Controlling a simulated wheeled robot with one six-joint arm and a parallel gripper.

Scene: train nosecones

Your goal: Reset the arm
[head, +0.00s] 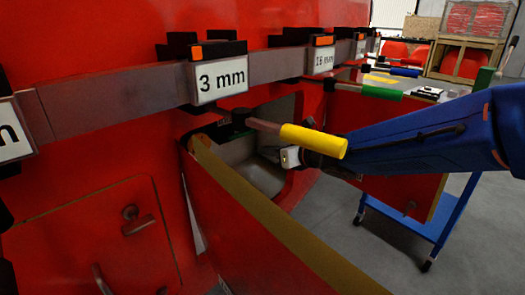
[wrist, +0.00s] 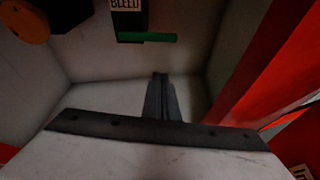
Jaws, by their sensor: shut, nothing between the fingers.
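My blue arm (head: 430,135) reaches in from the right in the head view. Its end passes behind a yellow handle toward an open compartment (head: 243,160) in the red nosecone. My gripper (wrist: 160,77) shows in the wrist view with its two dark fingers together and nothing between them. It points into a pale-walled compartment (wrist: 100,65). A green handle (wrist: 147,37) on a dark fitting is ahead of the fingertips and apart from them, under a label reading BLEED (wrist: 125,4).
The yellow handle (head: 313,140) sticks out close to my wrist. An open red door (head: 265,225) hangs below it. A grey rail (head: 265,66) carries labels, one reading 3 mm (head: 219,79). An orange round part (wrist: 25,22) is at the wrist view's upper left. A blue cart (head: 430,235) stands at right.

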